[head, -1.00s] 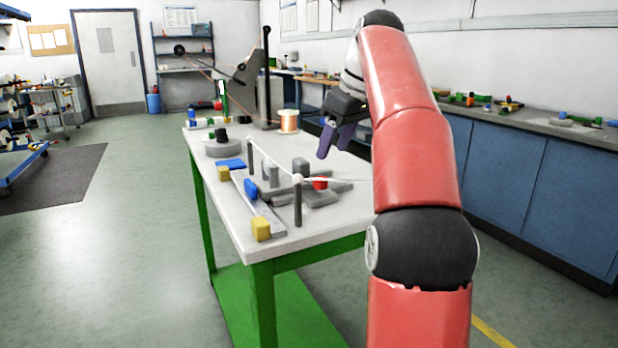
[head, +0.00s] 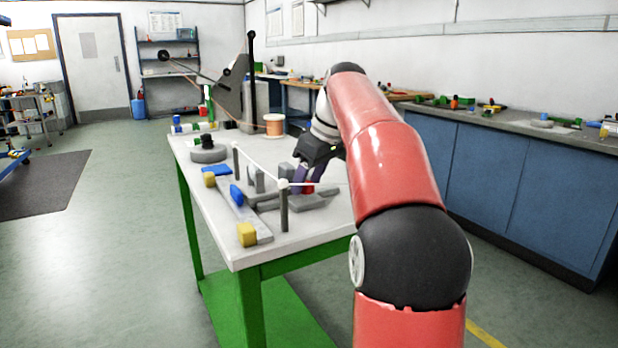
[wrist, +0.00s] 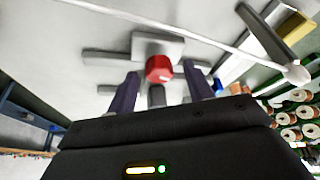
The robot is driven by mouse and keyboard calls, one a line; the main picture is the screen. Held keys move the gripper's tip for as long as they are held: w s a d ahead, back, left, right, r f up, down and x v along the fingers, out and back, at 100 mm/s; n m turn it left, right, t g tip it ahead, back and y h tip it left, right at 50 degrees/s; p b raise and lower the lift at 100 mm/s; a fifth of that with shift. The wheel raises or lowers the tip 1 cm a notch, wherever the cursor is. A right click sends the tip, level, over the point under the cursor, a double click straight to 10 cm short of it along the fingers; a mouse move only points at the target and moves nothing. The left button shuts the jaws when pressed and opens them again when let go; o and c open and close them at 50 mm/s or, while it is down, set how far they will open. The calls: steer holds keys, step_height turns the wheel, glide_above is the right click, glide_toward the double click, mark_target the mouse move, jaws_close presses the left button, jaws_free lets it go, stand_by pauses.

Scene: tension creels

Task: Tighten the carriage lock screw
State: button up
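A red knob, which looks like the lock screw (wrist: 159,68), sits on a grey carriage block (wrist: 160,46) in the wrist view. In the head view the red knob (head: 308,188) shows low on the grey fixture, partly covered by the fingers. My gripper (wrist: 161,73) has two purple fingers, apart from each other, one on each side of the knob. A gap shows between each finger and the knob. In the head view my gripper (head: 308,175) points down at the fixture from behind the thread.
A pale thread (head: 262,163) runs between two upright posts close to my gripper; its white ball end (wrist: 297,74) is at right in the wrist view. A grey rail with yellow blocks (head: 247,234) lies along the table's left edge. A copper spool (head: 274,125) stands behind.

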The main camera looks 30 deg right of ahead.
steer(key=c, duration=0.9)
steer(key=shift+c, duration=0.2)
steer(key=shift+m, duration=0.3)
steer(key=m+h, duration=0.1)
steer(key=m, duration=0.3)
steer(key=shift+a+t+h, duration=0.2)
steer(key=shift+t+h, duration=0.1)
steer(key=shift+h, duration=0.1)
steer(key=m+h, duration=0.1)
steer(key=m, duration=0.3)
steer(key=shift+a+m+h, duration=0.1)
steer(key=shift+m+h, duration=0.3)
steer(key=m, duration=0.2)
steer(key=m+g+h, duration=0.1)
steer(key=m, duration=0.1)
steer(key=shift+w+a+m+h, duration=0.1)
steer(key=shift+m+h, duration=0.2)
steer(key=shift+m+g+h, duration=0.4)
steer(key=shift+m+g, duration=0.3)
steer(key=shift+m, duration=1.2)
